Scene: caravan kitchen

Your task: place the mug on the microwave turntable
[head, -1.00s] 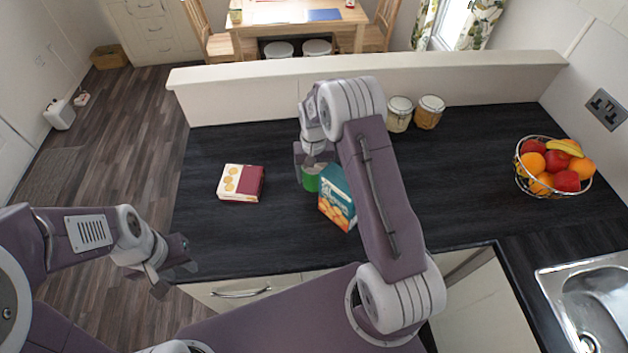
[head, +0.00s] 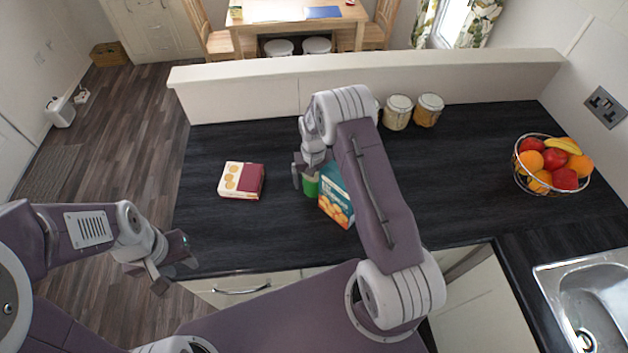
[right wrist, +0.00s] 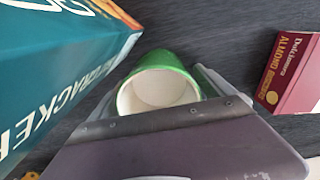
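The green mug (head: 311,187) with a pale inside stands on the dark counter, close to the left side of a teal cracker box (head: 336,207). My right gripper (head: 305,178) is down at the mug and hides part of it in the head view. In the right wrist view the mug (right wrist: 160,88) sits between the two fingers, its opening facing the camera; I cannot tell whether they press on it. My left gripper (head: 175,270) is open and empty by the counter's front left edge. The microwave and its turntable are not in view.
The cracker box also shows close beside the fingers in the right wrist view (right wrist: 55,65). A red and cream box (head: 241,181) lies to the left. A fruit basket (head: 552,165) and sink (head: 590,300) are right.

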